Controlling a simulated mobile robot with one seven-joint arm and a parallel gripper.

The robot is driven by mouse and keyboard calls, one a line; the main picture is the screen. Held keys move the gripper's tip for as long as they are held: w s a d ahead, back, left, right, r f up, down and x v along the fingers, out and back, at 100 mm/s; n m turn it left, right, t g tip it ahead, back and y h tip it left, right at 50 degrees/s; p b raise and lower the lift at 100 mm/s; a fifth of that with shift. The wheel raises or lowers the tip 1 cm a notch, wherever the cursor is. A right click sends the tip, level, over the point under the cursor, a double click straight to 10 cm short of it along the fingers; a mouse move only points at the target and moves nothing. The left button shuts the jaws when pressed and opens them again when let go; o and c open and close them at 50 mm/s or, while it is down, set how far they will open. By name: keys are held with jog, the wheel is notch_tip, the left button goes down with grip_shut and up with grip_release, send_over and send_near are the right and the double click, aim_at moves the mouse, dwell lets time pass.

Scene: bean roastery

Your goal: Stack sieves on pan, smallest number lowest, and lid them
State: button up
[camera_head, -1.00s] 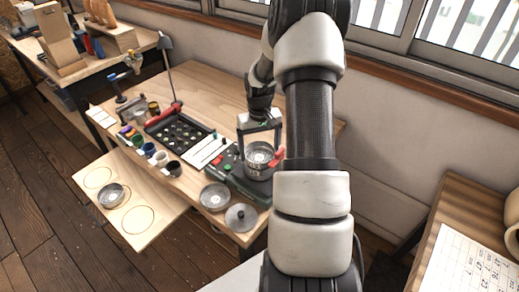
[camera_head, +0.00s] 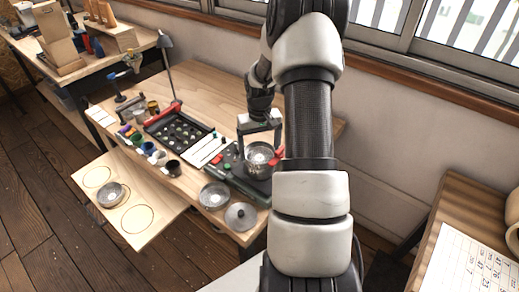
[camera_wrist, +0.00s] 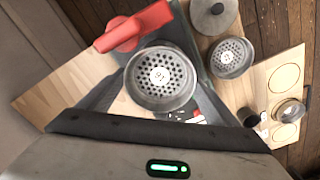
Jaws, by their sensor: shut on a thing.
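My gripper (camera_head: 260,140) is shut on a round metal sieve (camera_wrist: 160,78), one finger on each side of its rim. The sieve is level over the dark base machine (camera_head: 236,178); its number is upside down in the wrist view and hard to read, perhaps 16. What lies directly under it is mostly hidden, so I cannot tell whether it rests there. A second sieve (camera_head: 214,196) lies near the table's front edge; it also shows in the wrist view (camera_wrist: 231,58). The knobbed grey lid (camera_head: 240,217) lies beside it. Another round metal piece (camera_head: 111,195) sits on the ringed board.
The ringed board (camera_head: 135,228) juts from the table front, with two empty rings. A red handle (camera_wrist: 135,28) stands close beside the held sieve. A black tray (camera_head: 178,134), white strips (camera_head: 207,150) and several small cups (camera_head: 160,158) fill the table's left.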

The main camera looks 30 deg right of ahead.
aim_at(259, 158)
jog(key=shift+f, duration=0.25)
jog(key=o, duration=0.8)
jog(key=shift+r, duration=0.15)
notch_tip(259, 158, up, 11)
jog(key=p, duration=0.6)
jog(key=shift+p, duration=0.3)
